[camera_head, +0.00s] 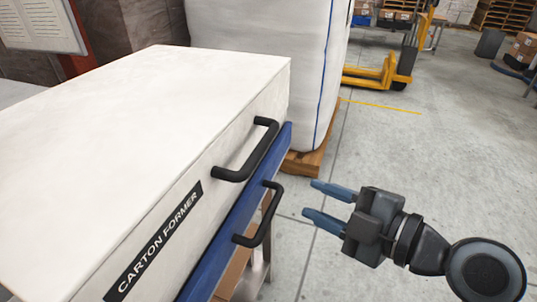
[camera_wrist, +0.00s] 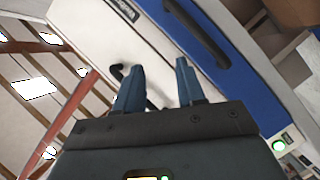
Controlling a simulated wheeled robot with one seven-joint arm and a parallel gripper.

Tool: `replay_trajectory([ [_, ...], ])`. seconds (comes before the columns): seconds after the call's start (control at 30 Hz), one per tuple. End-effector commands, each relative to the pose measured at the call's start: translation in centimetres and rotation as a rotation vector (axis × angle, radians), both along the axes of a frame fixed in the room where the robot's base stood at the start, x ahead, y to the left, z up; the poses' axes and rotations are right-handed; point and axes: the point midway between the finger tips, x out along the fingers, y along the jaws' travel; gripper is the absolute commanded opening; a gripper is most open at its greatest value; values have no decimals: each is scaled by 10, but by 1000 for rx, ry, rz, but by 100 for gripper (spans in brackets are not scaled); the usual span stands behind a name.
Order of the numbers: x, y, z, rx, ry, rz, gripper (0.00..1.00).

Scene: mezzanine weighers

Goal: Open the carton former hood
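The carton former hood (camera_head: 130,130) is a large white box lid with a black "CARTON FORMER" label (camera_head: 152,242) on its front. It looks closed over a blue body (camera_head: 215,262). A black bar handle (camera_head: 252,152) is on the hood's front, and a second black handle (camera_head: 263,222) is on the blue part below. My gripper (camera_head: 310,197) is right of both handles, apart from them, with its fingers spread and empty. In the wrist view, the hood handle (camera_wrist: 118,70) shows partly behind one finger of my gripper (camera_wrist: 157,68); the blue-part handle (camera_wrist: 200,35) is right of the fingers.
A tall white bulk bag (camera_head: 270,60) on a wooden pallet (camera_head: 308,155) stands behind the machine. A yellow pallet truck (camera_head: 380,72) is farther back. A lit green button (camera_wrist: 279,145) shows in the wrist view.

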Motion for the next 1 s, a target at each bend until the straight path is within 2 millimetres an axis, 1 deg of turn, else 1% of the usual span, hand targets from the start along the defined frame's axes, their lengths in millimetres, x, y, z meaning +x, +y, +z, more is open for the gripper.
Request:
replay_trajectory([
  [0.03, 10, 5, 15, -46, -80, 76, 39],
  [0.1, 16, 12, 34, -108, -181, 181, 39],
  [0.2, 20, 18, 57, -186, -315, 309, 39],
  [0.3, 20, 22, 74, -244, -421, 404, 39],
  [0.4, 19, 24, 84, -279, -487, 463, 39],
  [0.57, 20, 31, 89, -296, -522, 497, 39],
  [0.9, 36, 77, 79, -297, -520, 497, 39],
  [1.0, 41, 87, 77, -295, -520, 495, 39],
])
